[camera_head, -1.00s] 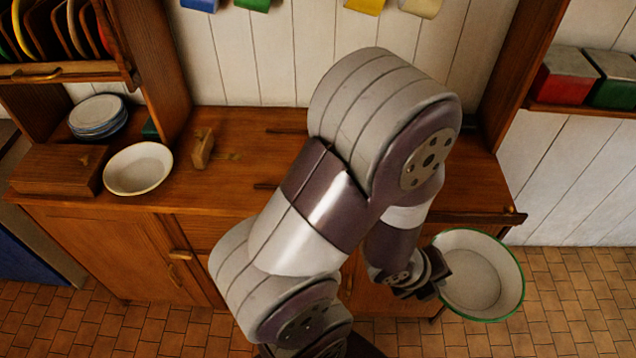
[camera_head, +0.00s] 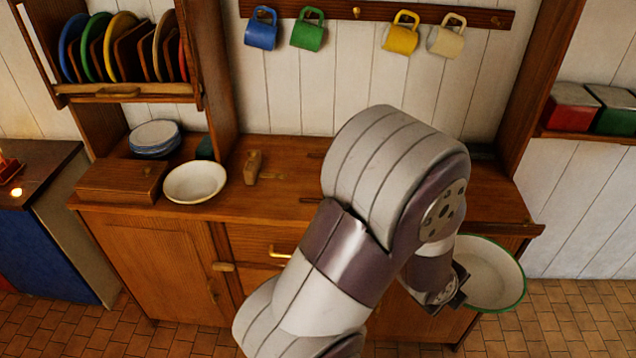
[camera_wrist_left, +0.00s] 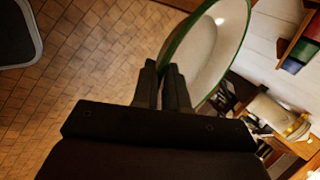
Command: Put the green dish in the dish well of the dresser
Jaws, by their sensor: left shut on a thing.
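The green dish is a white round dish with a green rim (camera_head: 495,278), at the right in the head view, out past the right front of the dresser (camera_head: 150,265). My left gripper (camera_head: 460,288) is shut on the dish's near rim. In the left wrist view the fingers (camera_wrist_left: 166,72) pinch the rim of the dish (camera_wrist_left: 212,52), which looks tilted there. My left arm covers much of the dresser top's middle and right. My right gripper is not in view.
A cream bowl (camera_head: 195,182), a wooden box (camera_head: 120,181), stacked plates (camera_head: 155,138) and a small wooden block (camera_head: 253,167) stand on the dresser's left. A plate rack (camera_head: 125,92) is above them. Mugs hang from a rail (camera_head: 375,12). Tins (camera_head: 572,108) stand on the right shelf.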

